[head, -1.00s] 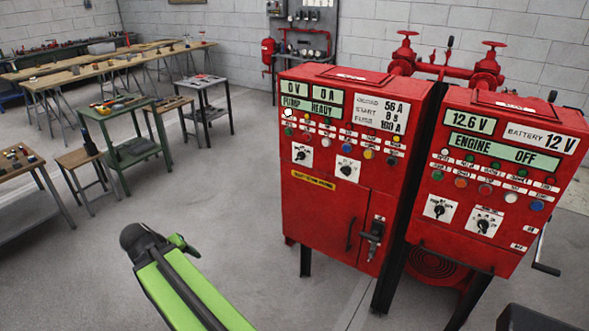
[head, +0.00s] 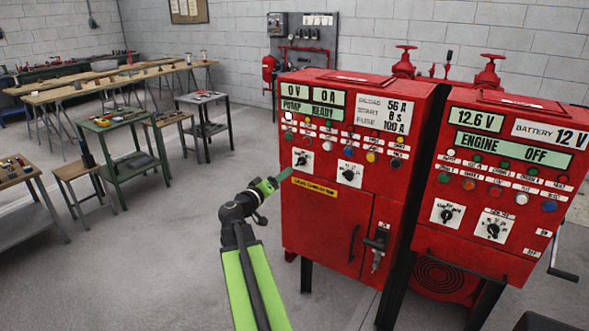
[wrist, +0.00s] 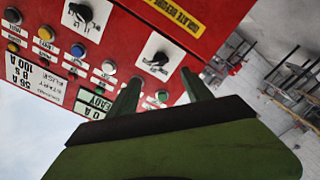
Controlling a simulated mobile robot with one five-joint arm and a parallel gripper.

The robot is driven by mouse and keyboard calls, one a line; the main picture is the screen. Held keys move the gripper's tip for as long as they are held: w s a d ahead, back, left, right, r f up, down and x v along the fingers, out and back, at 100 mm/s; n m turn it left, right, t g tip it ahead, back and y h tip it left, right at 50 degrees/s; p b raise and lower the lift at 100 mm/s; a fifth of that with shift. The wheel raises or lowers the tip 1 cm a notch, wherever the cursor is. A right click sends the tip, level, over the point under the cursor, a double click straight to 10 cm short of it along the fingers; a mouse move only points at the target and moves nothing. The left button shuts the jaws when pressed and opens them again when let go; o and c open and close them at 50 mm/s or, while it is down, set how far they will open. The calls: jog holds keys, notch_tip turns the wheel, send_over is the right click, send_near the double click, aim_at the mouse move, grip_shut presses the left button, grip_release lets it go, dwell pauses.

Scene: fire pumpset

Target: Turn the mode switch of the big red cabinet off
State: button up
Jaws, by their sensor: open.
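The big red cabinet (head: 325,225) stands left of a second red cabinet in the head view. Its front has two black rotary knobs on white plates: a left knob (head: 301,160) and a right knob (head: 349,175). I cannot read which is the mode switch. My gripper (head: 284,175) is just left of and below the left knob, near the cabinet's left edge. In the wrist view, upside down, my open, empty gripper (wrist: 161,86) has its fingers apart, with the left knob (wrist: 158,60) beyond them and the right knob (wrist: 82,13) farther left. No contact shows.
The second red cabinet (head: 497,180) stands close on the right, with its own knobs and a side crank (head: 562,270). A door handle (head: 376,248) sticks out of the big cabinet's lower front. A green table (head: 128,165) and benches stand left; the floor between is clear.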

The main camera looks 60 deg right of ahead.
aim_at(298, 164)
jog(key=d, duration=1)
jog(key=shift+d, duration=0.15)
